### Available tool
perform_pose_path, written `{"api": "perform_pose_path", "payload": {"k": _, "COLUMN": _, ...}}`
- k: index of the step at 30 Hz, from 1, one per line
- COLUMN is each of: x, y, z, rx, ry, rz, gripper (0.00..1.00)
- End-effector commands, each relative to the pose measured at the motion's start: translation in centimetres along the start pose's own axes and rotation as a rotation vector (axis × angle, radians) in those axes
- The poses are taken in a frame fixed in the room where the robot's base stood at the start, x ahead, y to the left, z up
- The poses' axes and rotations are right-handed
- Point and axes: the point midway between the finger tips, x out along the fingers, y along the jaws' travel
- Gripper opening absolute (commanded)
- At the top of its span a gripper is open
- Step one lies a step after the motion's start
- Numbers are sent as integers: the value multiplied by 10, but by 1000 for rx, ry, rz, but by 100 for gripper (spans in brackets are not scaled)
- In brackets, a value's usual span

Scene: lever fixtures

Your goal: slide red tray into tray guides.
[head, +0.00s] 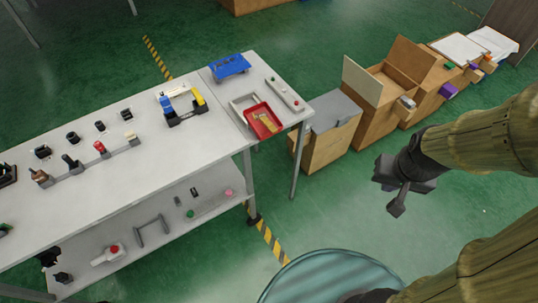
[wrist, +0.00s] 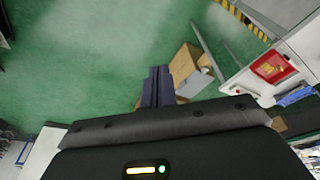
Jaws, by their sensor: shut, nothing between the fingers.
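The red tray (head: 263,121) lies at the right end of the workbench in the head view, with yellowish pieces in it. It overlaps the near end of a grey frame (head: 243,103), which appears to be the tray guides; how far it sits in them I cannot tell. The red tray also shows in the wrist view (wrist: 273,68) at the upper right. My gripper (head: 396,208) is shut and empty, in the air over the green floor, well to the right of the bench and apart from the tray. Its dark fingers also show in the wrist view (wrist: 157,86).
The workbench (head: 120,180) holds a blue rack (head: 230,66), a strip with buttons (head: 284,94) and several levers. Cardboard boxes (head: 327,150) stand on the floor right of the bench. A round teal surface (head: 325,280) is at the bottom.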

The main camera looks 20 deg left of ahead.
Motion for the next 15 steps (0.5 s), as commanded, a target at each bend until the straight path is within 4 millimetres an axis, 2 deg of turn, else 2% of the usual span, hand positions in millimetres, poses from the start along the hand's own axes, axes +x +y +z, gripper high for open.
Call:
{"api": "perform_pose_path", "payload": {"k": 11, "x": 0, "y": 0, "z": 0, "rx": 0, "ry": 1, "rz": 0, "gripper": 0}}
{"api": "perform_pose_path", "payload": {"k": 15, "x": 14, "y": -3, "z": -7, "rx": -8, "ry": 30, "rz": 0, "gripper": 0}}
